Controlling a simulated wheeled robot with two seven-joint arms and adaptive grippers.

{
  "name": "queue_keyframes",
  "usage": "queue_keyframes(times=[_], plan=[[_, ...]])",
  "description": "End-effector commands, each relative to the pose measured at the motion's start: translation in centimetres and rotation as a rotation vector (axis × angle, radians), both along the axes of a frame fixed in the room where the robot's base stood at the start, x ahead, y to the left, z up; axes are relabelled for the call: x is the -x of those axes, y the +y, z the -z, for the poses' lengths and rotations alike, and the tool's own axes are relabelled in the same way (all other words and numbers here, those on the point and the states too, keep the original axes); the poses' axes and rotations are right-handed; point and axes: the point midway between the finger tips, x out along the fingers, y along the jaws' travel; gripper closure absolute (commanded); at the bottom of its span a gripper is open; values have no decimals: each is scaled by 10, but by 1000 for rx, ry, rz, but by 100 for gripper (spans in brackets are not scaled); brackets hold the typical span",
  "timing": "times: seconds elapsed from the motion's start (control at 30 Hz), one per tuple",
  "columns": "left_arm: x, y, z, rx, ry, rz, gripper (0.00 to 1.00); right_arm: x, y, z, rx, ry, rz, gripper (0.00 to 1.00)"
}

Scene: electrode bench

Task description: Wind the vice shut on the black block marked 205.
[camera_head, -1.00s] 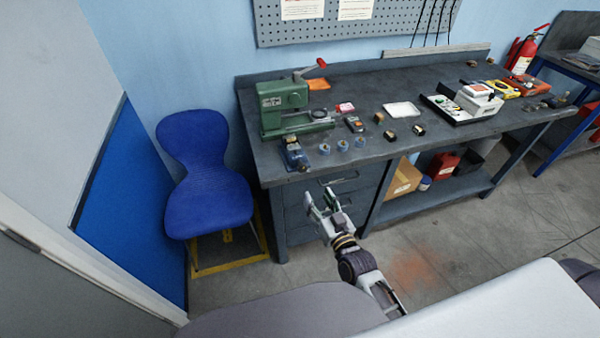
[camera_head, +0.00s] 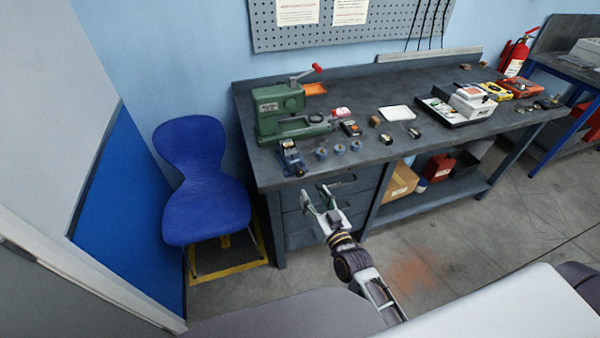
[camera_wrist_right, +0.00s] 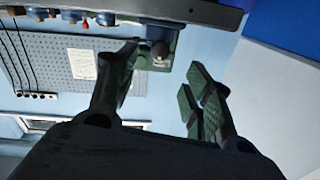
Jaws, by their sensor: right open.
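A small blue vice (camera_head: 291,158) stands at the front left edge of the dark bench (camera_head: 360,171). In the right wrist view, a blue part with a dark round knob (camera_wrist_right: 160,50) shows at the bench edge; it may be the vice. I cannot make out a block marked 205 or its number, nor how far the jaws are closed. My right gripper (camera_head: 315,192) is open and empty in front of the drawers, below the vice and apart from it. It shows large in the wrist view (camera_wrist_right: 160,76), green pads spread. My left gripper is not in view.
A green press (camera_head: 280,112) with a red-tipped lever stands behind the vice. Several small blue round pieces (camera_head: 339,150) sit to its right. A white tray (camera_head: 397,113) lies farther right. A blue chair (camera_head: 205,195) stands left of the bench. The floor before the shelf is clear.

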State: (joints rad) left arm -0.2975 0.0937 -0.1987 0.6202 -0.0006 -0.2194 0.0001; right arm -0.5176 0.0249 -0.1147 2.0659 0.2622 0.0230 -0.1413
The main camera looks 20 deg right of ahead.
Motion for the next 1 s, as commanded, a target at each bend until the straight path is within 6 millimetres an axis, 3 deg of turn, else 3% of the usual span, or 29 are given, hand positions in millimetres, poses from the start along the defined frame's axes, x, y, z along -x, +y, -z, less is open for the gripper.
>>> queue_keyframes(times=[0.27, 0.6, 1.0], plan=[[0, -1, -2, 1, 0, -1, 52, -22, 2, -1, -1, -2, 1, 49], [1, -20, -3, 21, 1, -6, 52, -48, 5, -1, 1, -1, 0, 49], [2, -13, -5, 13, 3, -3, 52, -79, 8, 0, 0, 0, 1, 49]])
